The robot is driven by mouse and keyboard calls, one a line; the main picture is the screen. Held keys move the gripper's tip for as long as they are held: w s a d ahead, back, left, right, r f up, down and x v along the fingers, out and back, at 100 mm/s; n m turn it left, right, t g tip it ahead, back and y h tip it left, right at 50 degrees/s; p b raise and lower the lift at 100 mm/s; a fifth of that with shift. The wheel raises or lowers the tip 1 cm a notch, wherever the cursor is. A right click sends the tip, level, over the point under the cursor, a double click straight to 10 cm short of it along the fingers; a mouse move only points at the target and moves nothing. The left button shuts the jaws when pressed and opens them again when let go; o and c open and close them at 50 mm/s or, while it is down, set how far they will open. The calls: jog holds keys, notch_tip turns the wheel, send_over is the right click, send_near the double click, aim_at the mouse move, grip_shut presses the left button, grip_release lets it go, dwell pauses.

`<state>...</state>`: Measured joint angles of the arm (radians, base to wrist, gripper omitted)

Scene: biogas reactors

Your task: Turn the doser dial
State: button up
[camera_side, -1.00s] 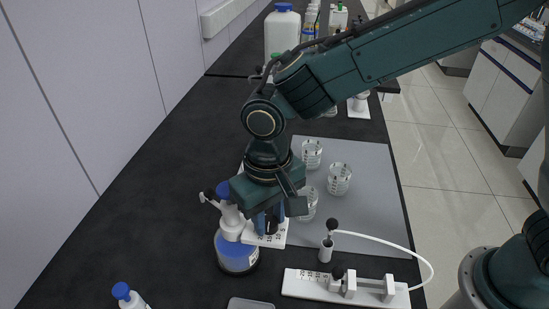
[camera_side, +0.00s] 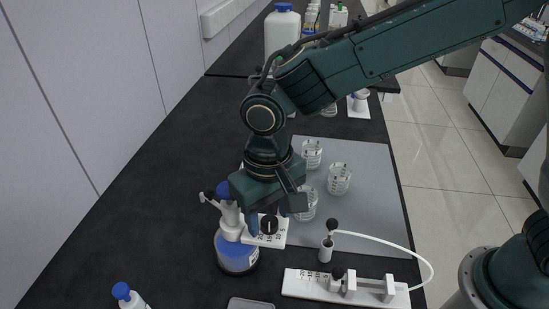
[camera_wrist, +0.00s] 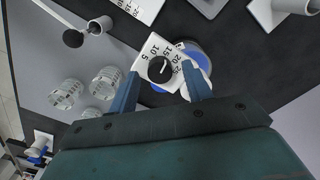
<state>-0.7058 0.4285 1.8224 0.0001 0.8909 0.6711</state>
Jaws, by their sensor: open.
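The doser dial is a round black knob (camera_side: 269,224) on a white plate marked with numbers (camera_side: 273,240), beside the blue-capped doser bottle (camera_side: 237,252). In the wrist view the knob (camera_wrist: 159,69) has a pale pointer line, and the numbers 5 to 25 curve around it; the exact setting is hard to read. My gripper (camera_side: 266,214) is just above the dial with its blue fingers apart. In the wrist view my gripper (camera_wrist: 161,71) is open, one finger on each side of the knob, with visible gaps and nothing held.
Glass beakers (camera_side: 339,179) stand on a grey mat (camera_side: 375,205) to the right. A white slide fixture (camera_side: 315,285) with a tube and a black-knobbed post (camera_side: 326,250) is at the front right. A small blue-capped bottle (camera_side: 124,294) is at the front left.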

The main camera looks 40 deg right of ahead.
aim_at(269, 221)
notch_tip(269, 221, up, 13)
jog(key=shift+r, duration=0.15)
dwell(0.4)
dwell(0.4)
jog(key=shift+n, duration=0.8)
jog(key=shift+f, duration=0.25)
notch_tip(269, 221, down, 14)
jog(key=shift+r, duration=0.25)
jog(key=c, duration=1)
